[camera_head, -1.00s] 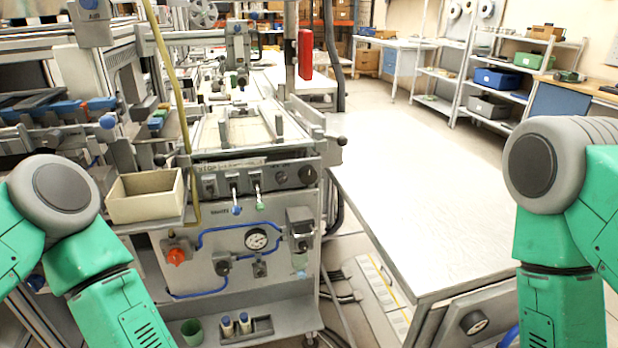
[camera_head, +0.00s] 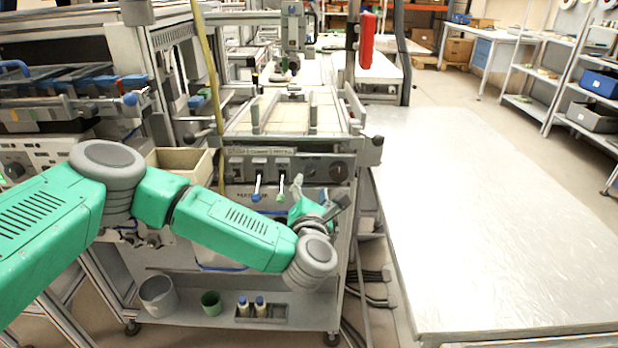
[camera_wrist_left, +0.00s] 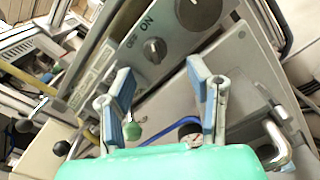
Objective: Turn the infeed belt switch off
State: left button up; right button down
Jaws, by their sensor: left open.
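In the left wrist view a small dark rotary switch (camera_wrist_left: 155,50) with OFF and ON lettering sits on the grey panel (camera_wrist_left: 128,45). I cannot tell which position its pointer is at. In the head view the panel (camera_head: 235,172) is on the front of the machine, and its small switch (camera_head: 310,172) is hard to make out. My left gripper (camera_head: 322,207) is just below the panel's right part. In the left wrist view its two blue-padded fingers (camera_wrist_left: 160,78) are open and empty, with the switch beyond the gap. No right gripper shows.
A larger round knob (camera_wrist_left: 198,12) sits beside the switch. A beige bin (camera_head: 182,160) stands behind my arm. A wide pale table (camera_head: 470,220) is to the right.

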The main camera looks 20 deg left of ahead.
aim_at(309, 176)
pick_arm(q)
jog(key=x, duration=0.4)
jog(key=shift+w+d+r, duration=0.15)
jog(key=shift+d, duration=0.25)
jog(key=a, duration=0.2)
jog(key=w+a, duration=0.1)
jog(key=shift+w+a+f, duration=0.1)
jog(key=shift+f, duration=0.2)
jog(key=shift+d+r, duration=0.1)
jog(key=shift+d, duration=0.5)
grip_shut()
jog(key=shift+d+r, duration=0.1)
